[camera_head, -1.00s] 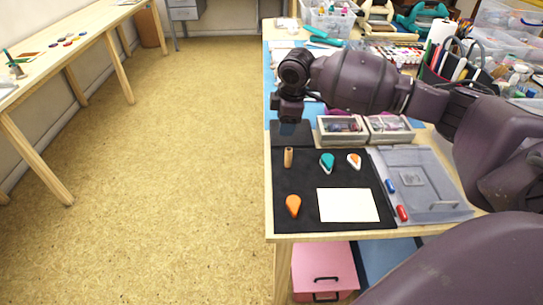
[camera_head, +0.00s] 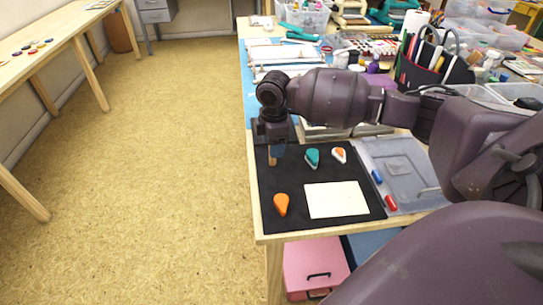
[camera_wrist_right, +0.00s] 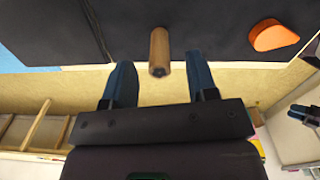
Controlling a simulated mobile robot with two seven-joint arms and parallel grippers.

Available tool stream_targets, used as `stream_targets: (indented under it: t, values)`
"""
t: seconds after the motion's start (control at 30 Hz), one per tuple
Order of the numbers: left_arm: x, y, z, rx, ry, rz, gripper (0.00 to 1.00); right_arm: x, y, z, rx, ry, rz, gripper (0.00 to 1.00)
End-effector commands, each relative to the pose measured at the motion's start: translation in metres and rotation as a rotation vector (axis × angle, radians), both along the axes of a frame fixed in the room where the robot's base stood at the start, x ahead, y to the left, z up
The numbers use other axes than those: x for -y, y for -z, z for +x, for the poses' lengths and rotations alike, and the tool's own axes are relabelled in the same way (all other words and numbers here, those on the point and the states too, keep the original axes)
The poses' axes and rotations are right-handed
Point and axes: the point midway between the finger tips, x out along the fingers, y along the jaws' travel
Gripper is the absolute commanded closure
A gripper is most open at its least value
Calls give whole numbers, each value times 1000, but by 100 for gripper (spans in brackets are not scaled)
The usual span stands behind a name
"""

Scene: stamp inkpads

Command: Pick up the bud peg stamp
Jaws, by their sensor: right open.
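The peg stamp is a wooden cylinder (camera_head: 272,157) standing at the far left of the black mat (camera_head: 270,225) in the head view. In the right wrist view the wooden peg (camera_wrist_right: 159,50) appears between and just beyond the fingertips. My right gripper (camera_wrist_right: 160,72) is open and empty, with one blue finger on each side of the peg's line. In the head view the right gripper (camera_head: 273,145) hangs over the peg and hides its upper part. The design on the peg cannot be seen.
An orange drop-shaped piece (camera_head: 281,204), a teal one (camera_head: 312,158) and a white-and-orange one (camera_head: 339,155) lie on the mat around a cream card (camera_head: 336,200). A clear tray (camera_head: 405,168) with blue and red pieces near its left edge stands to the right. Crowded supplies fill the back.

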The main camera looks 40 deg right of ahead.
Motion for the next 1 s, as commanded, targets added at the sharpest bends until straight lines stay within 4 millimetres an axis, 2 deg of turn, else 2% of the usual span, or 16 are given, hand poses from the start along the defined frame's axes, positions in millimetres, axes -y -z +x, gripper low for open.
stream_targets:
  t: [0.03,0.23,0.53,0.87,1.0]
  values:
    - [-1,7,-3,-12,0,1,57,-1,13,0,-9,-1,0,47]
    - [-2,18,-8,-35,-1,3,57,-2,40,0,-9,0,0,47]
    - [0,11,-4,-19,-4,-2,57,-2,40,1,0,1,0,49]
    - [0,14,-5,-24,-6,-3,57,-2,41,1,-1,1,-1,99]
    - [0,15,-6,-28,-7,-3,57,-2,41,1,-1,1,-1,100]
